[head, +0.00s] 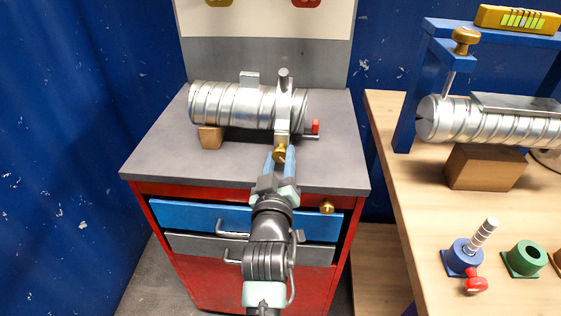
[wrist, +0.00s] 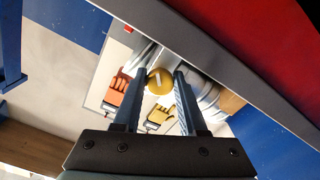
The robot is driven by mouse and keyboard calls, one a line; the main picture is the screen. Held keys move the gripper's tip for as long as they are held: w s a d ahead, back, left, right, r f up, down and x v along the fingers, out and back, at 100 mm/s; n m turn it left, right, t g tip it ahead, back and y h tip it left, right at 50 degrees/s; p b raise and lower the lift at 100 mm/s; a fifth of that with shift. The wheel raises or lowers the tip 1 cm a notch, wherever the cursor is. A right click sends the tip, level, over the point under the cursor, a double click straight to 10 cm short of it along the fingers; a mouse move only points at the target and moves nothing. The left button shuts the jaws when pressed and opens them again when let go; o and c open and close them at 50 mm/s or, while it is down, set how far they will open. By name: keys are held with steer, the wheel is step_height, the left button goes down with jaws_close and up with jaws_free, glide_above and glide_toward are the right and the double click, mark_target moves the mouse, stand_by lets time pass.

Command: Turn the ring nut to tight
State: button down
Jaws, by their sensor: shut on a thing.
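The ring nut appears to be the brass round piece (head: 279,153) at the lower end of a metal clamp band (head: 283,108). The band goes around a silver spiral duct (head: 225,104) lying on the grey bench top. My gripper (head: 281,156) reaches up from the bench front and is shut on the brass nut. In the wrist view, the nut (wrist: 160,81) sits between the two blue fingertips (wrist: 159,74), with a pale mark on its face. The duct is partly hidden behind the fingers there.
A wooden block (head: 210,137) supports the duct's left end. A red-ended lever (head: 315,127) sticks out to the right of the clamp. A wooden table (head: 395,190) at right holds a second duct (head: 500,124), a blue frame (head: 408,110) and a green socket (head: 525,258). The bench's left front is clear.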

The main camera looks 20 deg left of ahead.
steer(key=m+b, duration=0.1)
steer(key=m, duration=0.4)
steer(key=shift+a+f+m, duration=0.1)
steer(key=shift+f+m, duration=0.05)
steer(key=shift+m, duration=0.15)
steer(key=m+b, duration=0.1)
steer(key=m, duration=0.5)
steer(key=shift+s+a+b, duration=0.1)
steer(key=shift+b, duration=0.25)
steer(key=m, duration=0.5)
steer(key=shift+m+b, duration=0.3)
steer(key=shift+b, duration=0.1)
steer(key=m, duration=0.5)
steer(key=shift+r+m+b, duration=0.2)
steer(key=shift+m+b, duration=0.1)
steer(key=shift+c, duration=2.3)
jaws_free()
steer(key=shift+r, duration=0.1)
steer(key=v, duration=1.3)
